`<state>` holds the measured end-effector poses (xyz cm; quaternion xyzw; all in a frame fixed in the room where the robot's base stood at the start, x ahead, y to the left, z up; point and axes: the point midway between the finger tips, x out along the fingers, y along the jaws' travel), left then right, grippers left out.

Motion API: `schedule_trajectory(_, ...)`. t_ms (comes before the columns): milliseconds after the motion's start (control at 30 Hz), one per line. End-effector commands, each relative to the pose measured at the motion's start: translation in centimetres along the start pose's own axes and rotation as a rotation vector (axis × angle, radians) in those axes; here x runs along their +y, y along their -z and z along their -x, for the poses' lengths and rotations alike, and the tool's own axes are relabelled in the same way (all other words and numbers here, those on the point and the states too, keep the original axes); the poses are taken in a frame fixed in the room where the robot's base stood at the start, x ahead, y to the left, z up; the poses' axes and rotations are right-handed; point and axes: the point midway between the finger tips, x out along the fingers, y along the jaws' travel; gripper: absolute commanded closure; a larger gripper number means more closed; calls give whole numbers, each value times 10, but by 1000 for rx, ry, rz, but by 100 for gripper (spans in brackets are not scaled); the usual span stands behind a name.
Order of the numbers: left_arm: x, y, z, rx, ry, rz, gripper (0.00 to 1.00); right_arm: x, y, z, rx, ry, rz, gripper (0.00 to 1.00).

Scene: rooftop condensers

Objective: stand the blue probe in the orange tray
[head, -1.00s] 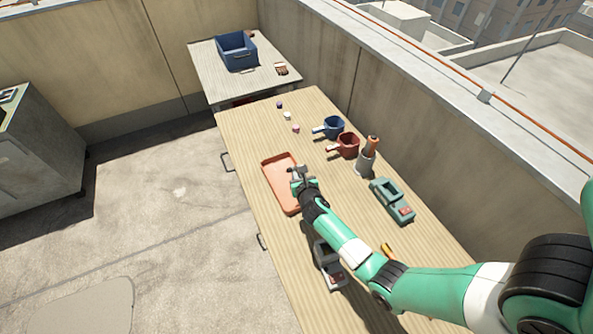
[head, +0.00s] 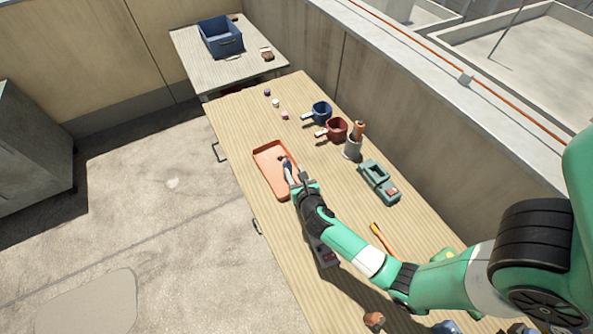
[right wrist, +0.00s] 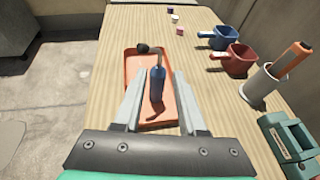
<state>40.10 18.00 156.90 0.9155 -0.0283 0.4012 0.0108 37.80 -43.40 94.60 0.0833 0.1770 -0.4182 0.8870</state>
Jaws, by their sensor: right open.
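The orange tray (head: 262,152) lies on the near wooden table. The blue probe (head: 287,168) is in the tray toward its right side and looks upright, with its dark bent head at the top. In the right wrist view the blue probe (right wrist: 157,86) shows between and beyond my fingers, its blue handle down. My right gripper (head: 303,182) is open, at the tray's right edge, just beside the probe. The fingers look clear of it. My left gripper is not in view.
A blue pot (head: 321,112), a red pot (head: 337,129) and a grey cup (head: 352,148) with an orange-handled tool stand right of the tray. A green device (head: 379,182) lies nearer. A blue crate (head: 221,42) sits on the far table.

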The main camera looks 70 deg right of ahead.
Motion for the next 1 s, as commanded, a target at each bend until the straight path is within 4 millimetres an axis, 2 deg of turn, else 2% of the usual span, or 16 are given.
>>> schedule_trajectory(100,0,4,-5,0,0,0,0,0,-1,18,0,-1,2,60)
schedule_trajectory(200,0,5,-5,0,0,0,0,0,0,24,0,-1,0,60)
schedule_trajectory(567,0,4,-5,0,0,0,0,0,0,25,-3,-1,0,60)
schedule_trajectory(667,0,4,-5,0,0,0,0,8,-21,24,-61,-17,25,60)
schedule_trajectory(767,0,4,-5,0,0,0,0,31,-81,30,-235,-57,107,60)
schedule_trajectory(867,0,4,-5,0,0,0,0,67,-174,58,-529,-94,258,60)
schedule_trajectory(900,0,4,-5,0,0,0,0,84,-215,78,-668,-97,333,60)
schedule_trajectory(967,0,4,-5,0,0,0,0,107,-271,116,-881,-77,461,60)
schedule_trajectory(1000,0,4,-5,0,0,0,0,122,-306,147,-1026,-47,552,60)
